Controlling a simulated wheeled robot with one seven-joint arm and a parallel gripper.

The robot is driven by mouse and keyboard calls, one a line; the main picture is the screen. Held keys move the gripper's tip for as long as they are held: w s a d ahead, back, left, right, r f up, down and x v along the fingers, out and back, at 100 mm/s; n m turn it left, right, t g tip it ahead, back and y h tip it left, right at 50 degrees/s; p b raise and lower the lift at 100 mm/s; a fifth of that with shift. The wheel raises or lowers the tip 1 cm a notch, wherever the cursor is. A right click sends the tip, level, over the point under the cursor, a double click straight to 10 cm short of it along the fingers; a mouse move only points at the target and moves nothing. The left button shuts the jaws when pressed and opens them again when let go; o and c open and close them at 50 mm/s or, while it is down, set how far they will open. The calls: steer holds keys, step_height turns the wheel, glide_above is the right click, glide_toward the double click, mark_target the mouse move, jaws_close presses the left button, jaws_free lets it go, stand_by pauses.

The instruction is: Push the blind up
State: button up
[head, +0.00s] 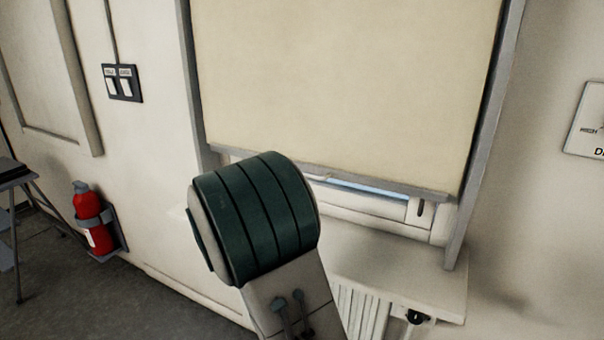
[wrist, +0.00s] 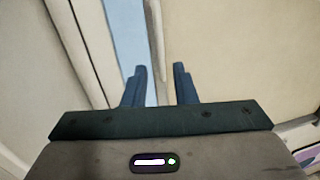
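The cream blind (head: 345,75) hangs down over most of the window in the head view, and its grey bottom bar (head: 390,187) sits just above the sill. In the wrist view the blind (wrist: 230,50) fills the right side, with its bottom edge (wrist: 157,45) running down toward my gripper. My gripper (wrist: 158,70) is open, its two blue fingers apart with the blind's edge and a pale blue strip of window showing between them. I cannot tell whether the fingers touch the bar. In the head view my own arm hides the gripper and the bar's left part.
A narrow strip of window (head: 355,187) shows below the bar. A sill (head: 400,270) and a white radiator (head: 360,310) lie below the window. Light switches (head: 122,83) and a red fire extinguisher (head: 91,217) are on the wall at left. A dark table (head: 12,172) stands at the left edge.

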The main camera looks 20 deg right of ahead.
steer(key=p+x, duration=0.1)
steer(key=x, duration=0.8)
steer(key=shift+w+d+p, duration=0.25)
steer(key=shift+d+p, duration=0.05)
steer(key=shift+p, duration=0.1)
jaws_close()
